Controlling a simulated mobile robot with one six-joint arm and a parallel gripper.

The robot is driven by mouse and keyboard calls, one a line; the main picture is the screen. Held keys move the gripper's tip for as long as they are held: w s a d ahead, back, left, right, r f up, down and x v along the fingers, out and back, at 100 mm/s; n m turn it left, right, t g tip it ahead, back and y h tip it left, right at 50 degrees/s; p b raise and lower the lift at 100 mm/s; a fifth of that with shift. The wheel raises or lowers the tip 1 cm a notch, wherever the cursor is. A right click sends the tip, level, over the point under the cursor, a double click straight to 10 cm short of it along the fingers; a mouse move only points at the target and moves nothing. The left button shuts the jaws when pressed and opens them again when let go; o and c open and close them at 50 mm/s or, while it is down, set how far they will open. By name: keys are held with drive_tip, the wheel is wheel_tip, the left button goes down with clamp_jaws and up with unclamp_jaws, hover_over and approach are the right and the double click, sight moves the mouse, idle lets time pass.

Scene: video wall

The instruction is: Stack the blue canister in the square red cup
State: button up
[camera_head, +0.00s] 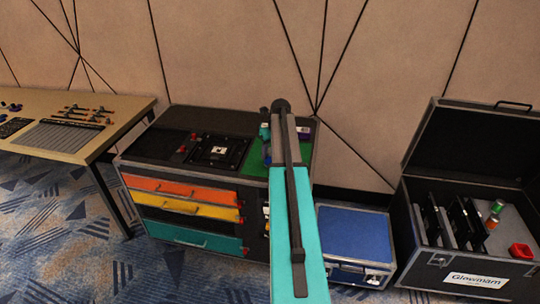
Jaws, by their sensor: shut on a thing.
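A square red cup (521,251) sits in the front right part of the open black case at the right. I cannot make out the blue canister for sure. My teal and grey arm reaches up from the bottom centre over the right part of the black drawer cabinet. My gripper is not visible; the arm's far end hides what lies below it. A small purple thing (304,131) shows just right of the arm's end on the cabinet top. What it is cannot be told.
The open black case (419,240) also holds dark upright panels, a green item (497,206) and an orange item (491,223). A closed blue-topped case (352,232) stands between it and the drawer cabinet (150,165). A desk (135,103) stands at the left.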

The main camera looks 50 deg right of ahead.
drive_tip(key=shift+r, duration=0.15)
drive_tip(key=shift+r+b, duration=0.5)
drive_tip(key=shift+r, duration=0.65)
drive_tip(key=s+a+r+b, duration=0.1)
drive_tip(key=s+a, duration=0.1)
drive_tip(key=s, duration=0.5)
drive_tip(key=s+a+r+b, duration=0.1)
drive_tip(key=s+a+b, duration=0.1)
drive_tip(key=s, duration=0.6)
drive_tip(key=shift+a+r, duration=0.15)
drive_tip(key=shift+a, duration=0.3)
drive_tip(key=w+a+f+n+g+y, duration=0.1)
drive_tip(key=w+a+f+n, duration=0.1)
drive_tip(key=w+a+n, duration=0.45)
drive_tip(key=w+a+f+n+y, duration=0.2)
drive_tip(key=a+f+n, duration=0.15)
drive_tip(key=a, duration=0.55)
drive_tip(key=w+a+f+n+g+y, duration=0.1)
drive_tip(key=w+a+n, duration=0.45)
drive_tip(key=a, duration=0.25)
drive_tip(key=a+f+n+g+h, duration=0.1)
drive_tip(key=a+f+n+g, duration=0.1)
drive_tip(key=a+n, duration=0.6)
drive_tip(key=a+f+n+g, duration=0.1)
drive_tip(key=a+f+n, duration=0.3)
drive_tip(key=a+n, duration=0.5)
drive_tip(key=a, duration=1)
drive_tip(key=shift+f+g+h, duration=0.15)
drive_tip(key=shift+g+h, duration=0.25)
